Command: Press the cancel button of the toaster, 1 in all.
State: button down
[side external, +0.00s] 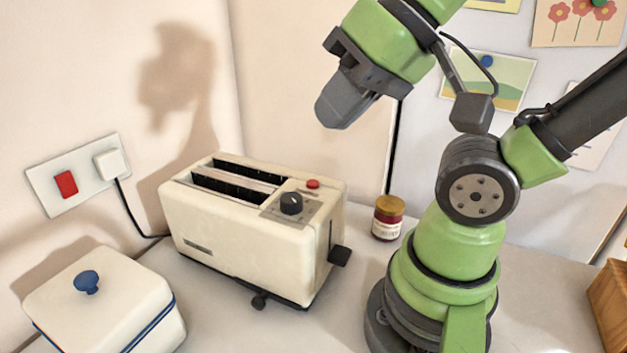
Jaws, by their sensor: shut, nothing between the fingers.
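The cream toaster (240,235) stands on the counter against the wall corner. Its two slots on top look empty and dark. On the top right end are a dark round knob (291,203) and a small red button (313,183) behind it. A black lever (339,255) sticks out low on the right end. My gripper (335,112) is shut and empty, in the air above and to the right of the toaster's top, apart from it. Its fingers point down and to the left.
A white box with a blue knob (87,281) stands at front left. A wall socket with a red switch (66,184) and plugged cord is at left. A wooden object (610,300) is at far right.

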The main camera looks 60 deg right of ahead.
dwell(0.9)
jog(key=m+g+y, duration=0.3)
jog(key=m+y, duration=0.3)
jog(key=m, duration=2.2)
send_over(312, 180)
jog(key=shift+f, duration=1.75)
jog(key=shift+f, duration=0.1)
jog(key=shift+f, duration=4.35)
jog(key=shift+f, duration=0.4)
